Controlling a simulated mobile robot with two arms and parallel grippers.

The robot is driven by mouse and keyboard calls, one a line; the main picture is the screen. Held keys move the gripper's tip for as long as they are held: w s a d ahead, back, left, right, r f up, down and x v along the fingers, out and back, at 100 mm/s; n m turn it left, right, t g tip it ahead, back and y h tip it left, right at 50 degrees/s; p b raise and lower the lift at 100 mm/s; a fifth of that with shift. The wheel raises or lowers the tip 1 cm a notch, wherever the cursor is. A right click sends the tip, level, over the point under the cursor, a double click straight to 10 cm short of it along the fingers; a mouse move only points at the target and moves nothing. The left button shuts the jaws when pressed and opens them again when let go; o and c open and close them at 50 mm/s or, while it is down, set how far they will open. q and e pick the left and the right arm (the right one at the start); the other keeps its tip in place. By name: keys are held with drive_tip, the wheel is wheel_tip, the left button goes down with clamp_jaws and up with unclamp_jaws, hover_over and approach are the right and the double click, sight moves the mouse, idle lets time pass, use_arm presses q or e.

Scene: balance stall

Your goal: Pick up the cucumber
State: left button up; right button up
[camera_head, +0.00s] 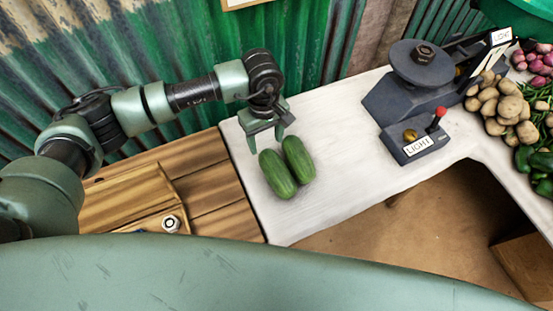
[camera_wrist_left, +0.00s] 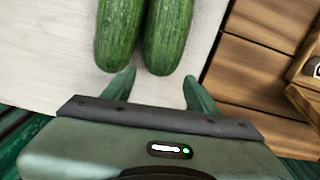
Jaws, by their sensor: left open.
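Two dark green cucumbers lie side by side on the white tabletop, a left one (camera_head: 278,176) and a right one (camera_head: 299,160) in the head view. My left gripper (camera_head: 266,142) is open and empty at their far ends. In the left wrist view, the cucumber nearer the wooden boards (camera_wrist_left: 168,38) has its end just ahead of the gap between my fingers (camera_wrist_left: 160,90). The other cucumber (camera_wrist_left: 119,35) lies close beside it, in line with one finger. The exact height of the fingers above the table is hard to tell. My right gripper is not in view.
A dark scale (camera_head: 418,65) with a round plate and a "LIGHT" label stands to the right. Potatoes (camera_head: 500,105) and other vegetables lie beyond it. A wooden surface (camera_head: 205,185) with a raised board is at left. A green corrugated wall (camera_head: 310,45) runs behind.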

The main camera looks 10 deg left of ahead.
sight(269, 155)
use_arm(q)
drive_tip(key=f, duration=0.1)
drive_tip(key=s, duration=0.1)
drive_tip(key=f+p, duration=0.1)
drive_tip(key=shift+s+d+f, duration=0.15)
drive_tip(key=shift+d+f, duration=0.15)
wheel_tip(269, 155, down, 3)
drive_tip(key=shift+d+r+p, duration=0.1)
drive_tip(key=shift+d+p, duration=0.05)
drive_tip(key=shift+p, duration=0.3)
drive_tip(key=shift+f, duration=0.65)
drive_tip(key=c, duration=1.3)
drive_tip(key=shift+o, duration=0.2)
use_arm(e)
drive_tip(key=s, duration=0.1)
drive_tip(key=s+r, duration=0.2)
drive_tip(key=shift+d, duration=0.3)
